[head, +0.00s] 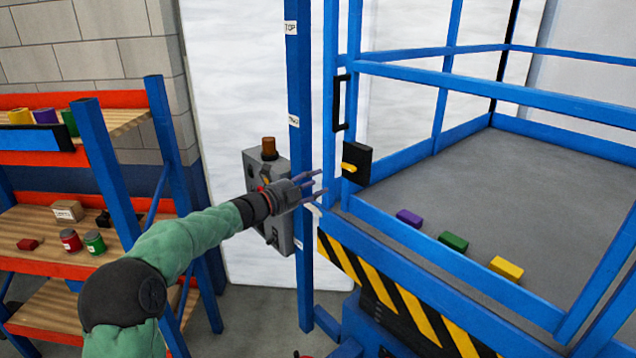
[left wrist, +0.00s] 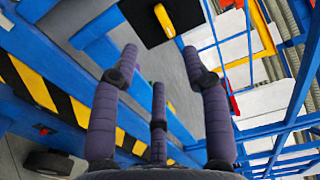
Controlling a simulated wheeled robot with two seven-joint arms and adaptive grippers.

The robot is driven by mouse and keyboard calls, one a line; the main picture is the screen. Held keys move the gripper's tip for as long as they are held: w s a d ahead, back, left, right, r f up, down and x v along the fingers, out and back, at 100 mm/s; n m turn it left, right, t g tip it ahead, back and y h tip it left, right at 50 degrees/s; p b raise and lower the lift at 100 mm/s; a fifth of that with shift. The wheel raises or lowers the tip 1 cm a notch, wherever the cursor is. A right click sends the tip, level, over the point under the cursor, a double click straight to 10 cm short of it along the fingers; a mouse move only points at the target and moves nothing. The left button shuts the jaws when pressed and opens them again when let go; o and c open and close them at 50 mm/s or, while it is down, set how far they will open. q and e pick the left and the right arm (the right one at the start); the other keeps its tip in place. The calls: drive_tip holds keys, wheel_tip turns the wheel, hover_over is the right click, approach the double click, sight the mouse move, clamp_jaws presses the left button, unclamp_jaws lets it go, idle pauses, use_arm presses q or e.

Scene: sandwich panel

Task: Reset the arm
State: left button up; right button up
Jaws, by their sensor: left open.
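My left gripper (head: 314,184) reaches in from the left on the green-sleeved arm. It is open and empty, in front of the grey control box (head: 253,172) and the blue post. Its purple-grey fingers stand apart in the left wrist view (left wrist: 160,75), with nothing between them. The black latch plate with a yellow handle (head: 356,163) is on the lift cage just right of the fingertips, apart from them in the head view. The latch plate also shows beyond the fingers in the left wrist view (left wrist: 150,32). My right gripper is in neither view.
The blue lift cage with a grey platform (head: 545,165) holds a purple block (head: 409,218), a green block (head: 453,242) and a yellow block (head: 506,268). A blue post (head: 299,100) stands close to my gripper. Shelves (head: 40,225) with cans stand at left.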

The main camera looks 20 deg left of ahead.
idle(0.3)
